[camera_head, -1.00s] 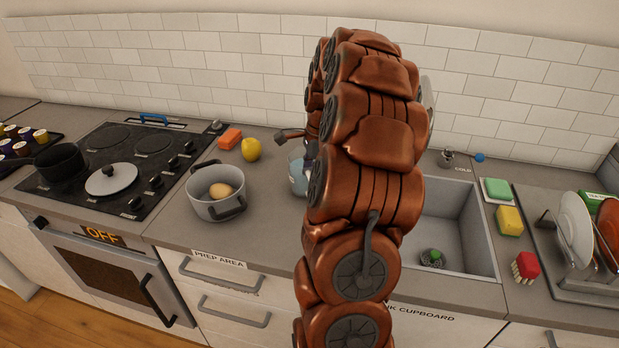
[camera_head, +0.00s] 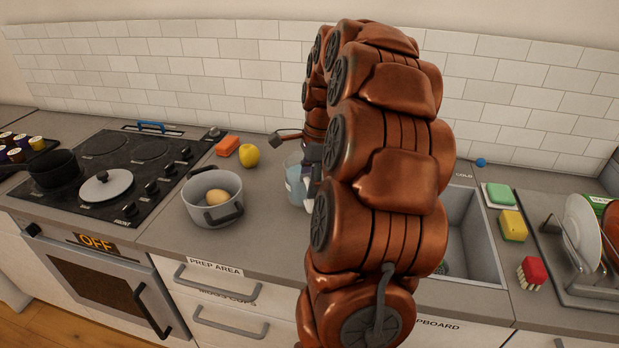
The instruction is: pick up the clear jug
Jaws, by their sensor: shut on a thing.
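The clear jug (camera_head: 294,184) stands on the counter to the right of the grey pot, looking see-through with a bluish tint. Its right side is hidden behind my copper-coloured arm. My gripper (camera_head: 309,182) is at the jug's right side, mostly hidden by the arm. The little that shows is dark grey with a pale part low down, and it is shut on the jug. I cannot tell whether the jug is clear of the counter.
A grey pot (camera_head: 196,211) holding a brownish round thing (camera_head: 217,197) stands left of the jug. The stove (camera_head: 118,165) is left.

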